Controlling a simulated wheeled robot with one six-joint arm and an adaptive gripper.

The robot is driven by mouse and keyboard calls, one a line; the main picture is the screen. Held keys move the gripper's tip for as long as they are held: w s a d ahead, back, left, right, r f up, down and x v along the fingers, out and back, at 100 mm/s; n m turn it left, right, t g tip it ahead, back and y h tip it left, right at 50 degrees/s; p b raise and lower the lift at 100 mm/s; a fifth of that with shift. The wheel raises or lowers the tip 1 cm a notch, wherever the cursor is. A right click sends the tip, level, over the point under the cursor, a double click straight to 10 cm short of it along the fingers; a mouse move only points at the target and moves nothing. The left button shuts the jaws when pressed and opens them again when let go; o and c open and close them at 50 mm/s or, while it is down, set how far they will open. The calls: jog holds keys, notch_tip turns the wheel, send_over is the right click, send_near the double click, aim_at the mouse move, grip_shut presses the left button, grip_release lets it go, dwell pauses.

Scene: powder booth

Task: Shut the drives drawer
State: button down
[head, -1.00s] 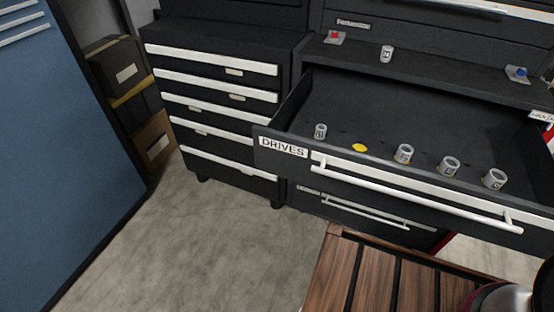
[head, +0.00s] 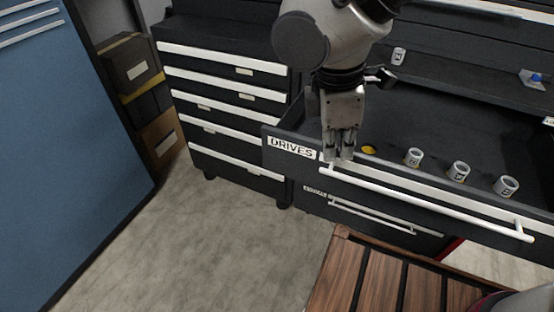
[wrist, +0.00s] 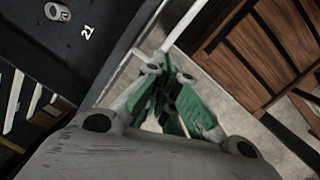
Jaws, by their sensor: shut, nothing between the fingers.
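The drives drawer (head: 400,190) is pulled out, with a "DRIVES" label at the left of its dark front and a long white bar handle (head: 430,204). Inside it are several grey sockets (head: 459,171) and a yellow piece (head: 368,149). My gripper (head: 338,158) points down at the left end of the handle, in front of my view of the drawer's top edge. Its fingers are together and empty. I cannot tell whether they touch the handle. In the wrist view, the green-padded fingers (wrist: 178,108) show close to the white handle (wrist: 172,32).
A wooden slatted surface (head: 390,280) stands in front of the drawer. A second dark drawer unit (head: 225,120) is at the left, beside boxes (head: 135,65) and a blue cabinet (head: 65,150). A socket (head: 398,57) and a blue-topped item (head: 537,78) sit on the ledge behind. Floor at centre left is clear.

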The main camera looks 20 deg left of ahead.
jog(key=s+a+f+n+t+y, duration=0.1)
jog(key=s+a+n, duration=0.1)
jog(key=a+n, duration=0.5)
jog(key=s+a+f+n, duration=0.1)
jog(key=s+a+n, duration=0.2)
jog(key=a+n, duration=0.4)
jog(key=shift+w+f, duration=1.1)
jog(key=shift+f, duration=0.45)
jog(key=shift+w+f, duration=1.05)
jog(key=shift+f, duration=0.5)
jog(key=shift+w+f, duration=1.1)
jog(key=shift+f, duration=0.45)
